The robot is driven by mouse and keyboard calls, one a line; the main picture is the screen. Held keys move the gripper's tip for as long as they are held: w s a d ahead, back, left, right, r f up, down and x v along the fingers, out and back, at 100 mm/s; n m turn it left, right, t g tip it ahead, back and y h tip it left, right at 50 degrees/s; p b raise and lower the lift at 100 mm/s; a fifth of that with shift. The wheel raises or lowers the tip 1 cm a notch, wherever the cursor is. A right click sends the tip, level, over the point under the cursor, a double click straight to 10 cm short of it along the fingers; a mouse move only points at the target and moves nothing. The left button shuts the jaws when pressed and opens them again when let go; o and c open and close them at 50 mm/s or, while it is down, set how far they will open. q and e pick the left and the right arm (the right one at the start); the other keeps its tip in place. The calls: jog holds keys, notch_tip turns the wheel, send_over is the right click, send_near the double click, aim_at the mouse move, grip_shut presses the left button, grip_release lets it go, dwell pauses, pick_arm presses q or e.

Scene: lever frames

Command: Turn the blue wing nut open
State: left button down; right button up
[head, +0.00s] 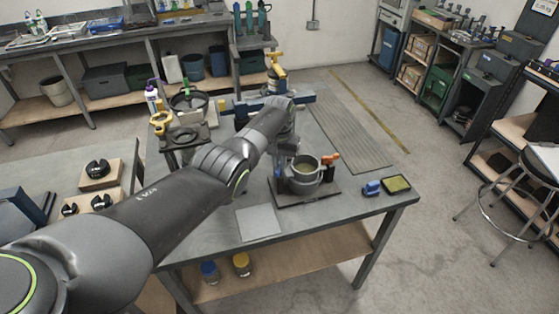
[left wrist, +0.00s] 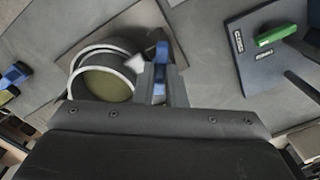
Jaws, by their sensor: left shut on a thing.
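The blue wing nut (left wrist: 161,53) shows upright between the fingers of my left gripper (left wrist: 159,78) in the left wrist view. The gripper is shut on it, and the fingers cover part of it. Beside it is a round grey pot (left wrist: 103,84) with a pale rim and yellow-green inside. In the head view the pot (head: 305,176) stands on a dark base plate (head: 318,196), and an orange handle (head: 331,158) sits at its right. My left gripper (head: 283,158) reaches down at the pot's left side, partly hidden by my wrist. My right gripper is not in view.
A small blue object (head: 372,188) and a yellow pad in a dark frame (head: 397,183) lie at the table's right. A grey square sheet (head: 258,223) lies in front. A blue clamp-like bar (head: 302,99) and a wheel-topped stand (head: 188,101) stand behind.

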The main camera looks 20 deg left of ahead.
aim_at(279, 168)
pick_arm(q)
jog(key=n, duration=0.3)
jog(key=shift+r+n+p, duration=0.15)
jog(key=shift+n+p, duration=0.15)
jog(key=shift+w+n, duration=0.1)
jog(key=shift+n, duration=1.4)
jog(key=c, duration=1.5)
grip_release()
jog(key=shift+r+p, duration=0.25)
jog(key=shift+p, duration=0.1)
notch_tip(279, 168, up, 5)
jog(key=shift+f+p, duration=0.1)
jog(key=shift+p, duration=0.45)
notch_tip(279, 168, up, 12)
jog(key=b, duration=0.2)
jog(key=shift+b, duration=0.35)
